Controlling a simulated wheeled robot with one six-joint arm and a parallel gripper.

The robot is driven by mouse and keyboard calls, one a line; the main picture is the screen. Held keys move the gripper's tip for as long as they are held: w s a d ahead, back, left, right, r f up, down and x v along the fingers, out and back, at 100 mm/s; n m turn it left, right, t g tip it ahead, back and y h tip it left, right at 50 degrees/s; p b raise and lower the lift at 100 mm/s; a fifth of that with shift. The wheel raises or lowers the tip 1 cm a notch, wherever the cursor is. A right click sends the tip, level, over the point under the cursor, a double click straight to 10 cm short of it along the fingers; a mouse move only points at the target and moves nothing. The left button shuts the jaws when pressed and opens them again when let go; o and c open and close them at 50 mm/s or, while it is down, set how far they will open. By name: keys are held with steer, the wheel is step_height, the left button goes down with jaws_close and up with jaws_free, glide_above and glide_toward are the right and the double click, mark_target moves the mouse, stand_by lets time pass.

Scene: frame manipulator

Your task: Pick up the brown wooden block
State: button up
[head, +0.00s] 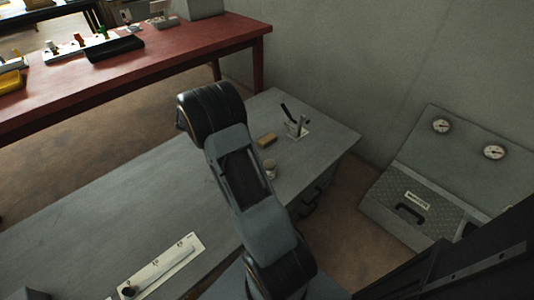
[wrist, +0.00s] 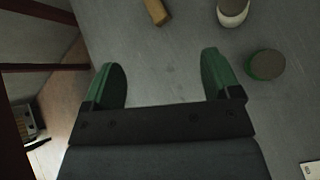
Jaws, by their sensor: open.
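The brown wooden block (head: 267,139) lies on the grey table (head: 120,225), just right of my arm in the head view. In the wrist view the block (wrist: 157,12) is at the top edge, partly cut off by the frame. My gripper (wrist: 162,60) has two green fingers spread wide apart, with only bare tabletop between them. The block is beyond the fingertips, roughly in line with the gap between them. In the head view my gripper is hidden behind my arm.
A white cup-like object (wrist: 232,12) and a dark-topped green round object (wrist: 266,65) stand right of the block. A small stand with a dark handle (head: 297,128) is near the table's far corner. A ruler-like white plate (head: 160,265) lies at the front.

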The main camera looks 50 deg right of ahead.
steer(key=w+d+f+n+h+b, duration=0.1)
steer(key=d+f+b, duration=0.1)
steer(key=f, duration=0.4)
steer(key=w+d+f+n+h+b, duration=0.1)
steer(key=d+f+n, duration=0.1)
steer(key=f, duration=0.4)
steer(key=w+d+f+n+h+b, duration=0.1)
steer(key=d+f+n+b, duration=0.1)
steer(key=d+f, duration=0.2)
steer(key=shift+w+f+b, duration=0.25)
steer(key=shift+f+b, duration=0.1)
steer(key=shift+f, duration=0.7)
steer(key=b, duration=0.2)
glide_toward(263, 141)
steer(key=d+f, duration=0.1)
steer(key=d, duration=0.1)
steer(key=shift+s+d+f+n, duration=0.2)
steer(key=shift+d+f+n, duration=0.15)
steer(key=shift+n, duration=0.05)
steer(key=shift+b+x, duration=1.15)
steer(key=shift+x, duration=1.65)
steer(key=shift+d+f, duration=0.1)
steer(key=shift+d, duration=0.4)
steer(key=c, duration=1)
steer(key=shift+c, duration=0.2)
